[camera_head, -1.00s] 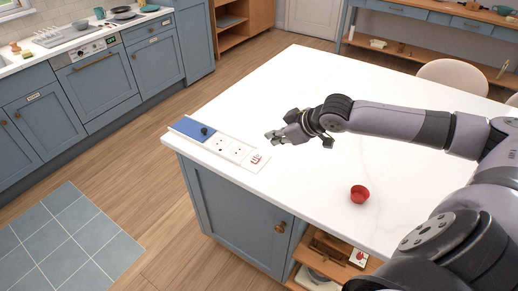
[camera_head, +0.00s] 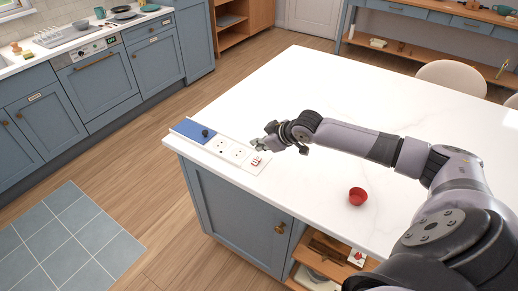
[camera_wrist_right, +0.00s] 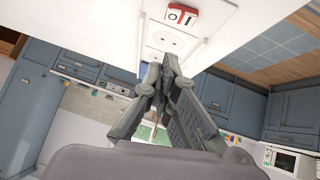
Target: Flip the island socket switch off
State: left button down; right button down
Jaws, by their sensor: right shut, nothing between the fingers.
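The island socket strip (camera_head: 221,146) lies along the left edge of the white island top. Its red rocker switch (camera_head: 257,161) sits at the strip's near right end, beside two white sockets (camera_head: 229,150). In the right wrist view the switch (camera_wrist_right: 182,16) shows red and white halves with marks like a ring and a bar; which side is pressed I cannot tell. My right gripper (camera_head: 259,146) is shut and empty, just behind the switch and close to the sockets. Its fingertips (camera_wrist_right: 164,62) show below a socket (camera_wrist_right: 172,41) in the wrist view, apart from the switch. My left gripper is out of view.
A blue panel (camera_head: 194,130) with a black knob (camera_head: 206,133) fills the strip's far left end. The top behind the arm is clear.

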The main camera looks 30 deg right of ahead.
aim_at(260, 158)
jog(key=f, duration=0.2)
jog(key=f+p, duration=0.1)
jog(key=f, duration=0.1)
jog(key=shift+w+d, duration=0.15)
jog(key=shift+w, duration=0.25)
jog(key=shift+f, duration=0.3)
jog(key=shift+d+f, duration=0.1)
jog(key=shift+f, duration=0.25)
jog(key=shift+w+d+f, duration=0.1)
jog(key=shift+d, duration=0.15)
